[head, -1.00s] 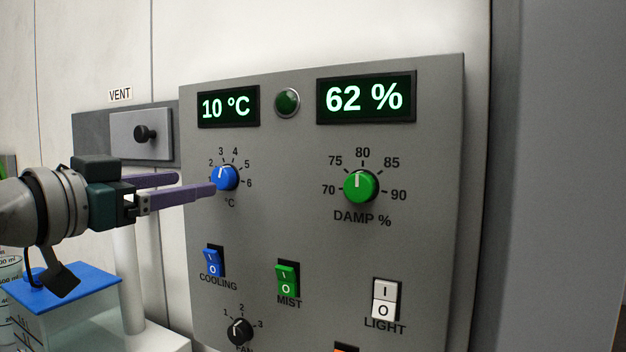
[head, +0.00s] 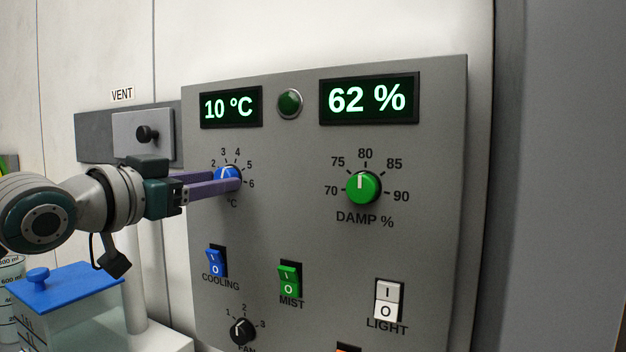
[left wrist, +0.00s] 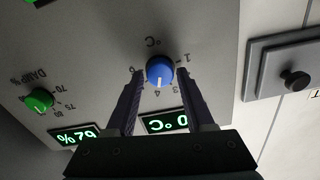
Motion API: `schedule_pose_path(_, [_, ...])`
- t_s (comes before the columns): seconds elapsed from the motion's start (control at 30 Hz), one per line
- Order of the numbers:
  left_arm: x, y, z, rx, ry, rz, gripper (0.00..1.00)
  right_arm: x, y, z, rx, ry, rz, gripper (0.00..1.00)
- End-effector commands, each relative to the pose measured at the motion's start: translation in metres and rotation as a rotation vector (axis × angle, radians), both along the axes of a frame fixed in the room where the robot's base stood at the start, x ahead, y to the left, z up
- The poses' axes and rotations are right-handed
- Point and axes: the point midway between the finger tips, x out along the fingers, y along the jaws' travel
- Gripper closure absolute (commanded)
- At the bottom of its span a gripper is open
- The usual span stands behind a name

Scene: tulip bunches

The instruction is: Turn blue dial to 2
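The blue dial (head: 228,172) is on the grey control panel, below the 10 °C display (head: 231,106). Its scale runs from about 1 to 6. Its white mark points roughly upward, near 3 to 4. The dial also shows in the left wrist view (left wrist: 160,68), upside down, with the mark pointing down towards 4. My left gripper (head: 229,180) has its purple fingers reaching to the dial, one on each side. In the left wrist view the fingers (left wrist: 159,74) are open, with small gaps beside the dial. In the head view the near finger covers the dial's lower part. My right gripper is not in view.
A green damp dial (head: 362,188) sits to the right under the 62 % display. Cooling (head: 216,261), mist (head: 289,279) and light (head: 388,299) switches and a black fan dial (head: 242,331) are below. A vent knob (head: 147,134) and blue-lidded container (head: 65,287) are left.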

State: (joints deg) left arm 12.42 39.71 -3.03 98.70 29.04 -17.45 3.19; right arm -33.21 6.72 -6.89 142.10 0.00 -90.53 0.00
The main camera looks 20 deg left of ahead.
Motion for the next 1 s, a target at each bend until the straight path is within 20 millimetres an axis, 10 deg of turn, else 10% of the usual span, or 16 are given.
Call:
schedule_pose_path(0.43, [0.000, 0.000, 0.000, 0.000, 0.000, 0.000, 0.99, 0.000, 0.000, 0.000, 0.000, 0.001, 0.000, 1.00])
schedule_pose_path(1.0, [0.000, 0.000, 0.002, -0.114, 0.011, 0.000, 1.00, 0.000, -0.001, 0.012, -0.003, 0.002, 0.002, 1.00])
